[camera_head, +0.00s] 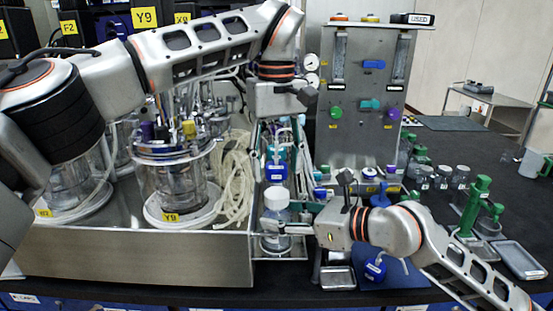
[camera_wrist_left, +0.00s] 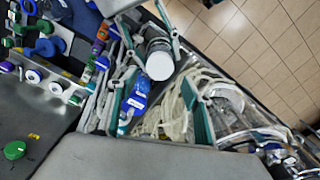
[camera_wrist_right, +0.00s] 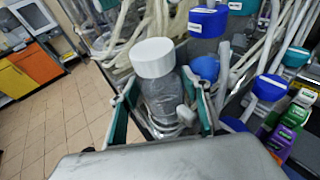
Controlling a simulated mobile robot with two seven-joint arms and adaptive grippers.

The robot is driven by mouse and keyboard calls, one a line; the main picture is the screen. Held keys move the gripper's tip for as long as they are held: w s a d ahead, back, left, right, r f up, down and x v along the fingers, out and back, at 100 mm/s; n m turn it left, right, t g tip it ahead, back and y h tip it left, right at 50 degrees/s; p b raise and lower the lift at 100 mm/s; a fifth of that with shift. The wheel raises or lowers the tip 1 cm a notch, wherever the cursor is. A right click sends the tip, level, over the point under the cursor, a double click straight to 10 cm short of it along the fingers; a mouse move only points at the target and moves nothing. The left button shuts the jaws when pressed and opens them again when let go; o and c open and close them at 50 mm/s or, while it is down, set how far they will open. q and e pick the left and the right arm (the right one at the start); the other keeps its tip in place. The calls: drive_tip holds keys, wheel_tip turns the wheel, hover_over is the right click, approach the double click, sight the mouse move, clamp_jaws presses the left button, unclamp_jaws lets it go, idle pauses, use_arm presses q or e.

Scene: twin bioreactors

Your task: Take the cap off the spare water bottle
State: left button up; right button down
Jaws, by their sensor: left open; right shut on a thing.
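The clear bottle with a white cap (camera_head: 276,198) stands upright near the front of the rack, its cap on. My right gripper (camera_head: 286,229) is shut around its body from the right, below the cap. In the right wrist view, the bottle (camera_wrist_right: 163,95) sits between the two teal finger pads, with the white cap (camera_wrist_right: 153,58) clear above them. My left gripper (camera_head: 281,150) is open and points down above the bottle. In the left wrist view, the white cap (camera_wrist_left: 160,66) shows between the spread fingers, apart from them as far as I can tell.
A blue-capped labelled container (camera_head: 276,171) is close behind the bottle. Coiled pale tubing (camera_head: 236,185) and a glass reactor (camera_head: 172,180) stand to the left. A steel control panel (camera_head: 358,100) is behind.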

sight(277, 193)
use_arm(q)
wheel_tip(277, 193, down, 7)
drive_tip(key=shift+r, duration=0.15)
idle(0.4)
